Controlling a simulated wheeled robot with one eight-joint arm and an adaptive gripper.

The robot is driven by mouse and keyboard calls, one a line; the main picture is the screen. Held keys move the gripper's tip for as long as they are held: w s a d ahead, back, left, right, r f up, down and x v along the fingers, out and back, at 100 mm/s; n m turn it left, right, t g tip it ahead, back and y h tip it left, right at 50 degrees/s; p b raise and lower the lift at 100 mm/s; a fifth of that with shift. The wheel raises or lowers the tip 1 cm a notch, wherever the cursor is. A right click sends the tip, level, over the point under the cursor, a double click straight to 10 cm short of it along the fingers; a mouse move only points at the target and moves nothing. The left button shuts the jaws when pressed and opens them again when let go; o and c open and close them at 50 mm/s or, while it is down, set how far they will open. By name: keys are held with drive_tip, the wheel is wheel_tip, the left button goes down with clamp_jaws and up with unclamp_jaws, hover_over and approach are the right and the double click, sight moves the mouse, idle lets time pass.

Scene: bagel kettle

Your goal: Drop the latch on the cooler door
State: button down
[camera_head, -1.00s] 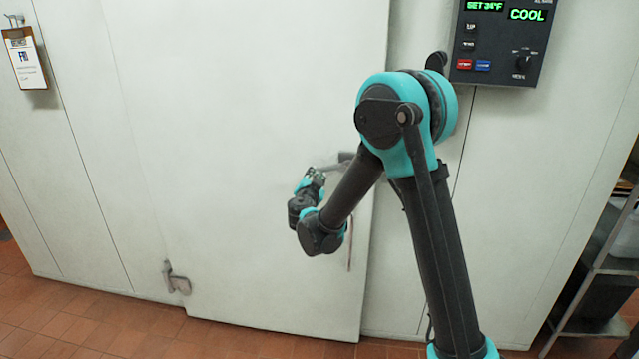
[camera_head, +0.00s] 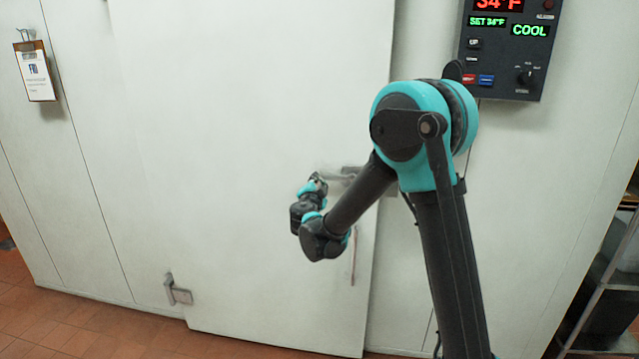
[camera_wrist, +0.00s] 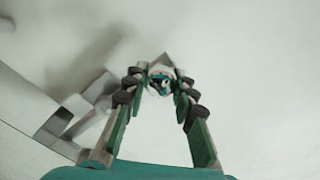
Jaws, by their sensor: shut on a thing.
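The pale cooler door (camera_head: 240,120) fills the middle of the head view and looks shut or nearly shut. A grey metal latch (camera_head: 347,171) sits near its right edge, partly behind my arm. My gripper (camera_head: 318,179) is at the latch's left end. In the wrist view, my gripper (camera_wrist: 161,82) has its green-sided fingers closing toward each other on the latch's grey bar, which shows just beyond the tips. A grey bracket (camera_wrist: 92,110) stands at left. The exact contact is small and partly hidden by the fingers.
A control panel (camera_head: 507,48) with lit digits hangs at upper right. A clipboard (camera_head: 36,72) hangs at left. A metal bracket (camera_head: 178,290) sits at the door's lower left. A shelf rack (camera_head: 600,285) stands at right. Tiled floor shows along the bottom.

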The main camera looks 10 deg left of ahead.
drive_tip(key=c, duration=1.2)
unclamp_jaws()
drive_tip(key=shift+r, duration=0.1)
drive_tip(key=shift+s, duration=0.1)
drive_tip(key=s, duration=1.2)
drive_tip(key=shift+a, duration=0.2)
